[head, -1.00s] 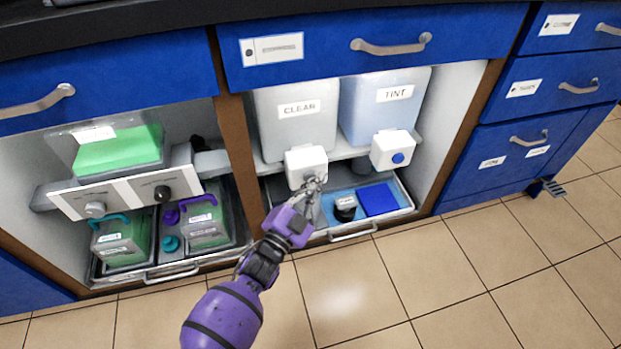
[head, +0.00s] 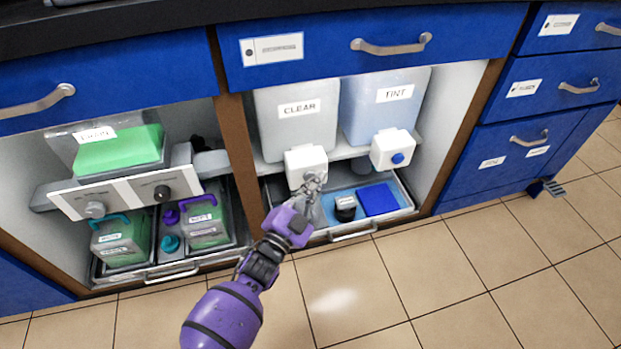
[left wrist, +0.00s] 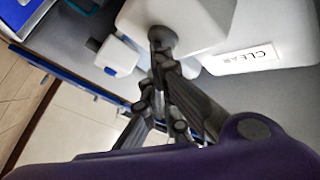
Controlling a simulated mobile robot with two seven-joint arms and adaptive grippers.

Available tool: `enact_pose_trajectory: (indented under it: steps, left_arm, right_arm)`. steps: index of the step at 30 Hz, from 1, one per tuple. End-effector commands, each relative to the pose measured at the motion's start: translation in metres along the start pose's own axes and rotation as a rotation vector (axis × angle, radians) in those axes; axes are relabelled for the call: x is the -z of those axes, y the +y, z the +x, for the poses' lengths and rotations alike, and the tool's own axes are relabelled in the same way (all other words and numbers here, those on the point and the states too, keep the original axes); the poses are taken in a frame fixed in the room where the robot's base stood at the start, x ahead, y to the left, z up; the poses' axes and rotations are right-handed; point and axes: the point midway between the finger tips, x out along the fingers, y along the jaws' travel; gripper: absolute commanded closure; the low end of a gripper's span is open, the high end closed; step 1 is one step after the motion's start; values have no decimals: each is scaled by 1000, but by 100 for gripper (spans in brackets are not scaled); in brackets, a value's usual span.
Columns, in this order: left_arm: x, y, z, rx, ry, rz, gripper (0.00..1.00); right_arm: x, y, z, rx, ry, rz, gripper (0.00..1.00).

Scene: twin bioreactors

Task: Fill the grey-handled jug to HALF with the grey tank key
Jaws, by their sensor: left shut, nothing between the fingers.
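The CLEAR tank (head: 297,112) stands in the right cabinet bay, with a white tap block (head: 306,161) at its lower front. A round grey key (left wrist: 162,40) shows on the block in the left wrist view. My left gripper (head: 313,183) is shut and empty, its fingertips right at the key; I cannot tell whether they touch it. A clear vessel shape shows partly behind the gripper, in the tray under the tap. It may be the grey-handled jug, but its handle and fill level cannot be made out. My right gripper is out of view.
The TINT tank (head: 385,105) with a blue key (head: 398,158) stands to the right. A dark-topped jar (head: 346,209) and a blue pad (head: 378,200) are in the tray. Green-filled jugs (head: 121,243) stand in the left bay. The floor in front is clear.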

Motion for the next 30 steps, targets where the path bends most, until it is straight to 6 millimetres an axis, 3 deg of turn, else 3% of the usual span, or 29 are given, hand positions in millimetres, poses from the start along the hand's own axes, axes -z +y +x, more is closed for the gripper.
enact_pose_trajectory:
  steps: [30]
  left_arm:
    - [9,10,-13,0,0,0,100]
  right_arm:
    - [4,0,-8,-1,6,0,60]
